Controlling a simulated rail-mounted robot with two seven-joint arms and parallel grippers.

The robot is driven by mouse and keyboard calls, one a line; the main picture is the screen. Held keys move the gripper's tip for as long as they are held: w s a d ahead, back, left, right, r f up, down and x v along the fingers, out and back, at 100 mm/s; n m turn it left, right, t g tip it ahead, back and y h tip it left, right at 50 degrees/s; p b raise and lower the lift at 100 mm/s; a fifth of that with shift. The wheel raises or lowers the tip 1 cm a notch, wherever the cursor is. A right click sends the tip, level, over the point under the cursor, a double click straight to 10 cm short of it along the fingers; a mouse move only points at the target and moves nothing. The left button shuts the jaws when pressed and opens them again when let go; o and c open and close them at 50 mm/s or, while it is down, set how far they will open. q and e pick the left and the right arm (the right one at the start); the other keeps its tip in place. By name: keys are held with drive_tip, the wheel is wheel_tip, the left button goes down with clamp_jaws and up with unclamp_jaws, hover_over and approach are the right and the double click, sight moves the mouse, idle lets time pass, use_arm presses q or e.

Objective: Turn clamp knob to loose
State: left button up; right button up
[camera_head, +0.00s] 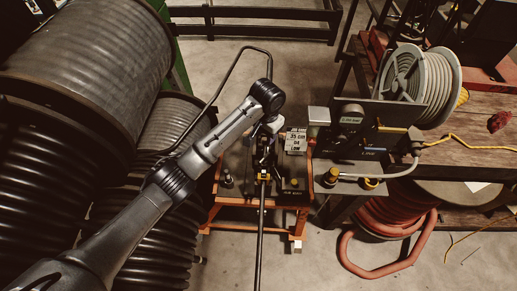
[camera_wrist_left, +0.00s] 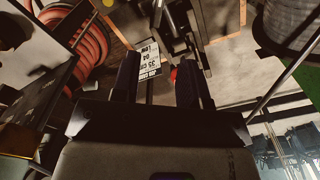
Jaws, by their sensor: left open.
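My left arm reaches in from the left of the head view. Its gripper (camera_head: 265,148) is above an orange-framed bench (camera_head: 216,186). In the left wrist view the two dark fingers of my left gripper (camera_wrist_left: 157,65) stand apart with no object held between them. Behind the fingers are a white printed label (camera_wrist_left: 149,62) and a small red part (camera_wrist_left: 173,75). In the head view the label (camera_head: 296,141) is just right of the gripper. I cannot make out the clamp knob for certain; the gripper covers part of the bench fixture. My right gripper is not in view.
A thin dark rod (camera_head: 260,235) runs from the fixture toward the front. Large hose drums (camera_head: 80,60) crowd the left. A grey reel (camera_head: 428,85), a side bench with a yellow fitting (camera_head: 333,175) and an orange hose coil (camera_head: 373,272) are on the right.

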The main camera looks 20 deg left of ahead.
sight(265, 157)
use_arm(q)
drive_tip(key=f, duration=0.4)
drive_tip(key=f+b, duration=0.1)
drive_tip(key=f, duration=0.3)
drive_tip(key=f+b, duration=0.1)
drive_tip(key=f, duration=0.3)
drive_tip(key=shift+s+f, duration=0.1)
drive_tip(key=shift+s, duration=0.15)
drive_tip(key=shift+d+f, duration=0.1)
drive_tip(key=shift+f, duration=0.6)
clamp_jaws()
